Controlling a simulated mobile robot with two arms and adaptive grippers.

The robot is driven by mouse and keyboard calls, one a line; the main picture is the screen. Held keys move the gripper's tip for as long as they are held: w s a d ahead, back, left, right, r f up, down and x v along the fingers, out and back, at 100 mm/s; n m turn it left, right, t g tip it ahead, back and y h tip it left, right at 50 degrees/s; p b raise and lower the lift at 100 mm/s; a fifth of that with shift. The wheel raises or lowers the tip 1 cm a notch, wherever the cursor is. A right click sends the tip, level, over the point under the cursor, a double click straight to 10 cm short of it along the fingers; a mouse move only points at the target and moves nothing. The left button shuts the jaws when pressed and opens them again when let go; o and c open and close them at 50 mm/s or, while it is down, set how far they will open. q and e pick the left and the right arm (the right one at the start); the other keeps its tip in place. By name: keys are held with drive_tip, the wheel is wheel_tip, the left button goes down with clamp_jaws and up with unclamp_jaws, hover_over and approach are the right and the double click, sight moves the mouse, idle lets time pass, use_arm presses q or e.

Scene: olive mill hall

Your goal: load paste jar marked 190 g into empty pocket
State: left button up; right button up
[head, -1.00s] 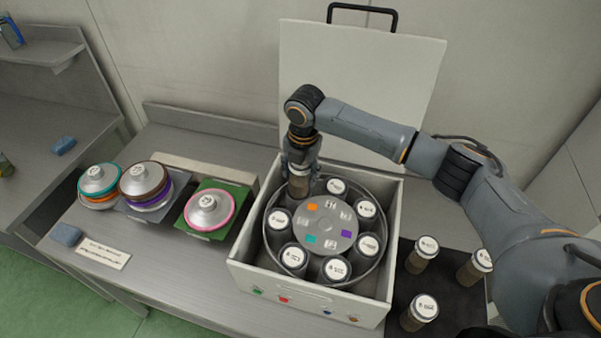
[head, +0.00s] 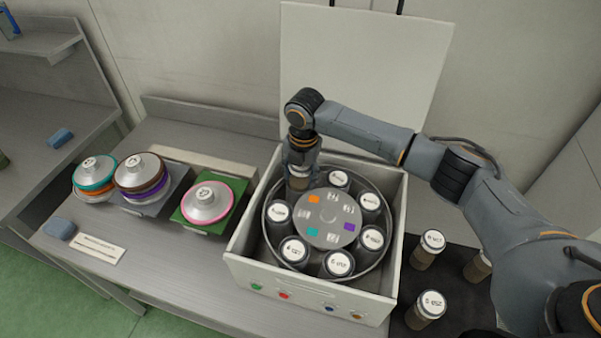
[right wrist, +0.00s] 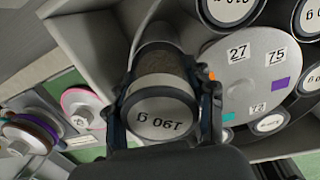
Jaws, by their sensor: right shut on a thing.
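The paste jar (right wrist: 165,115) in my right gripper has a white lid that reads 190 g, upside down in the right wrist view. My right gripper (head: 301,168) is shut on this jar, which also shows in the head view (head: 299,182). It holds the jar upright at the back left of the round carousel (head: 329,218) in the open box. Other lidded jars fill the ring's visible places. The pocket below the held jar is hidden, and I cannot tell how deep the jar sits. My left gripper is out of view.
The white box (head: 310,291) has its lid (head: 364,75) raised behind the carousel. Several jars (head: 428,250) stand on a dark mat to the right. Stacked discs (head: 142,175) and a pink-rimmed disc (head: 208,203) sit left.

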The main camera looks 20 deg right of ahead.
drive_tip(key=o, duration=1.4)
drive_tip(key=shift+c, duration=0.2)
drive_tip(key=shift+r, duration=0.1)
drive_tip(key=r, duration=0.8)
drive_tip(key=s+r, duration=0.1)
drive_tip(key=r, duration=0.3)
drive_tip(key=shift+s+d, duration=0.1)
drive_tip(key=shift+f, duration=0.1)
